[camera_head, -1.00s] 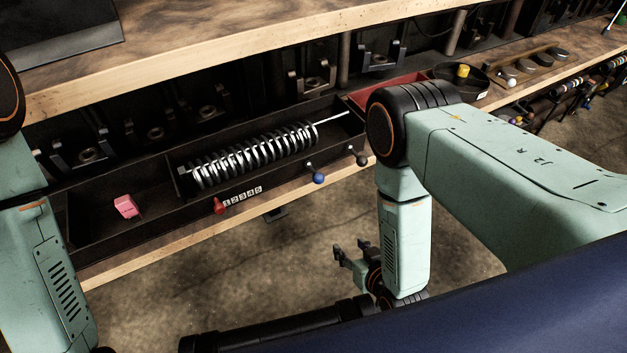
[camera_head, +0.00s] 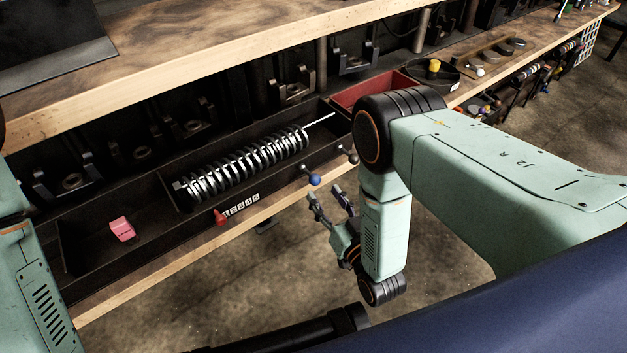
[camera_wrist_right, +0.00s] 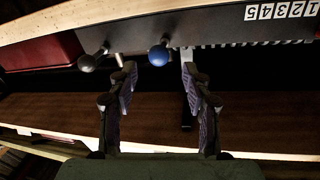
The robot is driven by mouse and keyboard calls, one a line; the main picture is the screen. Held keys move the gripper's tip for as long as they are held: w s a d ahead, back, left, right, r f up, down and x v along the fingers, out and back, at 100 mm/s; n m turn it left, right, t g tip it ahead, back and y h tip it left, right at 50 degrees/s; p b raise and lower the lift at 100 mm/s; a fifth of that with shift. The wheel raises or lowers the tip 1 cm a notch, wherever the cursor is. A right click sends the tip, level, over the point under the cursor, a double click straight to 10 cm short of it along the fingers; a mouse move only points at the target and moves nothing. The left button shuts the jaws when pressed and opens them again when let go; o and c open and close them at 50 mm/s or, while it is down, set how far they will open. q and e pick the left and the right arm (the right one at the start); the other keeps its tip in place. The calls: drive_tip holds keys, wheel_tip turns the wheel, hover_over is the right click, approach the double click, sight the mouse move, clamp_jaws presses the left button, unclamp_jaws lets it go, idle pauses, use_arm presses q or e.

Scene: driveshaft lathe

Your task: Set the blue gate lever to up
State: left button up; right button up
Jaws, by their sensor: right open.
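The blue gate lever, a blue ball on a short stem, sticks out from the front of the dark trough; its ball (camera_head: 314,180) shows in the head view. My right gripper (camera_head: 328,203) is open and empty, just below and to the right of the lever in the head view. Its two fingers (camera_wrist_right: 158,80) are spread in the wrist view and appear apart from the ball. My left gripper is out of view; only my left arm shows.
A black-knobbed lever (camera_head: 353,158) stands right beside the blue one. A red lever (camera_head: 220,217) and a number strip (camera_head: 241,205) are farther left. The trough holds a spring-like coil (camera_head: 245,165) and a pink block (camera_head: 122,229). A red tray (camera_head: 375,90) stands behind.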

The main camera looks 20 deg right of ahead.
sight(318, 184)
drive_tip(key=w, duration=0.1)
drive_tip(key=w+b, duration=0.1)
drive_tip(key=w, duration=0.3)
drive_tip(key=shift+w+a+f+b, duration=0.15)
drive_tip(key=shift+w+a+b, duration=0.05)
drive_tip(key=shift+a+b, duration=0.15)
drive_tip(key=shift+w+a, duration=0.1)
drive_tip(key=shift+w, duration=0.5)
drive_tip(key=shift+c, duration=0.4)
clamp_jaws()
